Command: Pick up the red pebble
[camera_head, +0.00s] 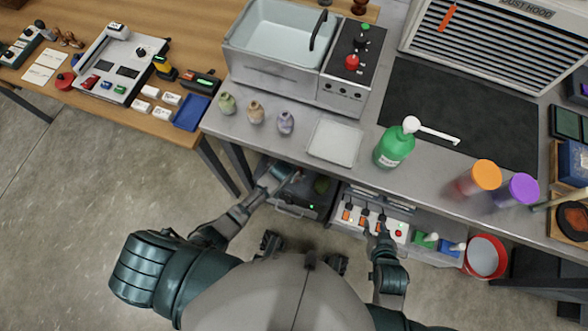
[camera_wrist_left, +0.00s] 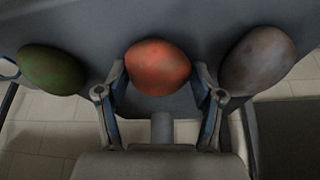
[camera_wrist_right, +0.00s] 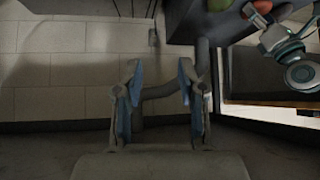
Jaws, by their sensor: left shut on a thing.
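The red pebble (camera_wrist_left: 158,67) sits between the two fingers of my left gripper (camera_wrist_left: 160,90) in the left wrist view. The fingers are closed on its sides. A green pebble (camera_wrist_left: 52,69) lies to its left and a grey pebble (camera_wrist_left: 258,60) to its right, both apart from the fingers. In the head view my left gripper (camera_head: 290,175) reaches under the counter edge, over a dark box, and mostly hides the red pebble. My right gripper (camera_wrist_right: 160,95) is open and empty; in the head view it is (camera_head: 377,230) by a switch panel.
The grey counter (camera_head: 270,137) overhangs the dark box (camera_head: 300,206). The switch panel (camera_head: 372,218) and a red bucket (camera_head: 485,257) stand on the right. A green bottle (camera_head: 393,148) and several small vases stand on the counter. The floor at left is clear.

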